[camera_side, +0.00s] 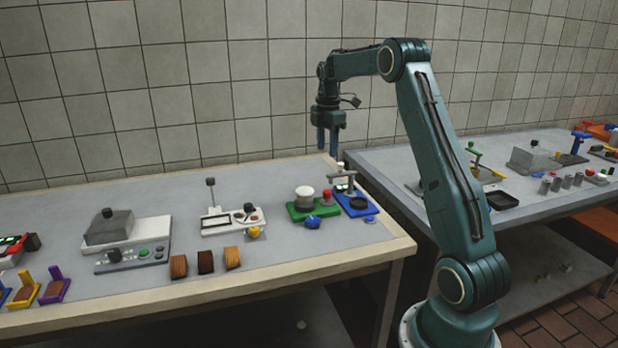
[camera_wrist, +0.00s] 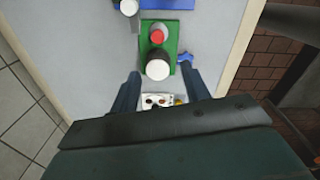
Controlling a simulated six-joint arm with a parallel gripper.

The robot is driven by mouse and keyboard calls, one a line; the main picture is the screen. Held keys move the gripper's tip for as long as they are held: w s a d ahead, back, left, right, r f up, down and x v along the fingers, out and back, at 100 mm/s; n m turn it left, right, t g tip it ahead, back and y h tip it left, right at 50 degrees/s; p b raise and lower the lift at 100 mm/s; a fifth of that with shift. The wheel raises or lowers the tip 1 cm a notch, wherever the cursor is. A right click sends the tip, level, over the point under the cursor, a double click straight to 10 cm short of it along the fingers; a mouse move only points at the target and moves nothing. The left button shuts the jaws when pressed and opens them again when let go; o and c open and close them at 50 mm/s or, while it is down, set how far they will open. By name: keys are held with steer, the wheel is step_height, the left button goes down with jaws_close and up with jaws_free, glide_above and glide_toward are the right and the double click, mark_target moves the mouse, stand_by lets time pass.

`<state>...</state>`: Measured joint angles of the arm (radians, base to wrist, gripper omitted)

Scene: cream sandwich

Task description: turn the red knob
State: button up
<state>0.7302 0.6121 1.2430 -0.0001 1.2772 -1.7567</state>
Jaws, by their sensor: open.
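A red knob (camera_side: 327,196) stands on a green base plate (camera_side: 300,212) near the right end of the left table. In the wrist view the red knob (camera_wrist: 157,36) sits on the green plate (camera_wrist: 146,48), beside a larger white-topped cylinder (camera_wrist: 158,69). My gripper (camera_side: 332,144) points down, well above the table and the green plate, apart from the knob. In the wrist view its two fingers (camera_wrist: 163,78) are spread wide with nothing between them. The knob is fully in view from above.
A blue device (camera_side: 358,205) stands right of the green plate, and a blue knob (camera_side: 312,222) is at its front. A white device (camera_side: 228,222) with a lever is to the left. Brown blocks (camera_side: 206,262) lie near the front edge. A second table (camera_side: 400,172) stands at the right.

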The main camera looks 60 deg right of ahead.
mark_target(327, 191)
steer(key=shift+d+f, duration=0.35)
steer(key=shift+d, duration=0.15)
steer(key=shift+f, duration=0.15)
step_height(327, 191, down, 14)
steer(key=shift+r, duration=0.25)
stand_by(0.4)
steer(key=c, duration=1)
